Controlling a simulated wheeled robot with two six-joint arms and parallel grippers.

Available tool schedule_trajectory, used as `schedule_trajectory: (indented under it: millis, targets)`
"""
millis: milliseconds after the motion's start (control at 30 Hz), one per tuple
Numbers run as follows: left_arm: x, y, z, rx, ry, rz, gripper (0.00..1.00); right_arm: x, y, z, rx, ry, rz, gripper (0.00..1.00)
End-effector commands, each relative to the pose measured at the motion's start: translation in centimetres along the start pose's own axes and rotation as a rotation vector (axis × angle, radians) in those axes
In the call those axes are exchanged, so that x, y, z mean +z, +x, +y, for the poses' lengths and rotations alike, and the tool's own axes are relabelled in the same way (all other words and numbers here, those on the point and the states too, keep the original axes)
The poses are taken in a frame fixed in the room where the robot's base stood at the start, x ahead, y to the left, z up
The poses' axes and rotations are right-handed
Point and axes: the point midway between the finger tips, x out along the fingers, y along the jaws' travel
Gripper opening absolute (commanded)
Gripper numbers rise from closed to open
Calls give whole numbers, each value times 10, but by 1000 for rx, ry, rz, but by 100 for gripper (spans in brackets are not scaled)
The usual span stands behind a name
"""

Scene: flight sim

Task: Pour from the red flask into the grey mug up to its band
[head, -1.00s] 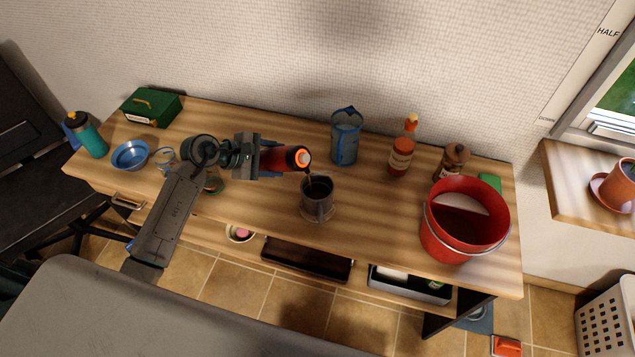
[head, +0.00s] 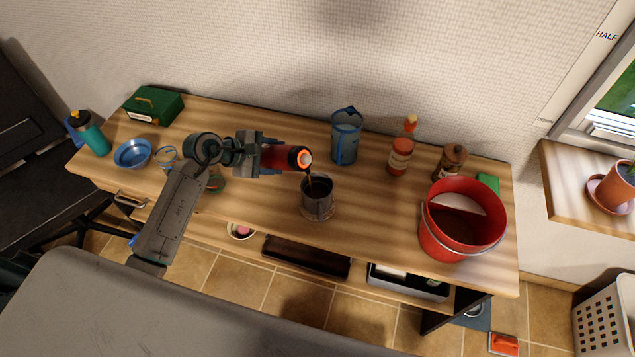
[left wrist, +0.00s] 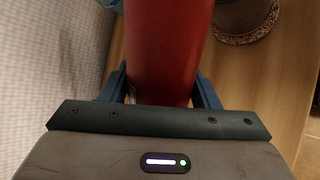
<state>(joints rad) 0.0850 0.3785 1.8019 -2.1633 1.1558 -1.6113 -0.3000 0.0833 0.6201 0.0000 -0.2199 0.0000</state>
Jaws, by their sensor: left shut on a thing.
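My left gripper (head: 264,157) is shut on the red flask (head: 278,157) and holds it tilted to the right, its orange-rimmed mouth above the left side of the mug. A thin dark stream runs from the mouth into the grey mug (head: 317,205). The mug stands upright on the bench on a round coaster, with dark liquid inside; I cannot make out its band or the level against it. In the left wrist view the flask body (left wrist: 165,50) lies between the blue fingers, and the mug's base and coaster (left wrist: 245,18) show at the top right. My right gripper is not in view.
On the wooden bench (head: 375,225), a clear blue-edged jug (head: 345,138) stands behind the mug. A sauce bottle (head: 401,150), a brown jar (head: 450,162) and a red bucket (head: 446,240) stand to the right. A blue bowl (head: 132,154) and teal bottle (head: 91,135) are left.

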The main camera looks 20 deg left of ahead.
Motion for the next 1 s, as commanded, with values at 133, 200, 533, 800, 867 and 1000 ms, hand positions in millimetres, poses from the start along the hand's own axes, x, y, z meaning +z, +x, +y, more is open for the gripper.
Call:
schedule_trajectory:
  millis: [133,200,533,800,867,1000]
  targets:
    - [2,-2,2,3,8,5,13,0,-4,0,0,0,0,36]
    - [3,-2,2,3,11,7,13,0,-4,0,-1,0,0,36]
    - [4,-4,3,2,26,22,13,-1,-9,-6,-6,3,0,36]
    - [5,-5,3,1,38,32,13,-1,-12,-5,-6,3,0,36]
    - [5,-5,3,1,40,35,13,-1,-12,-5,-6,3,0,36]
    - [5,-6,4,0,46,40,13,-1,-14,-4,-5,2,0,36]
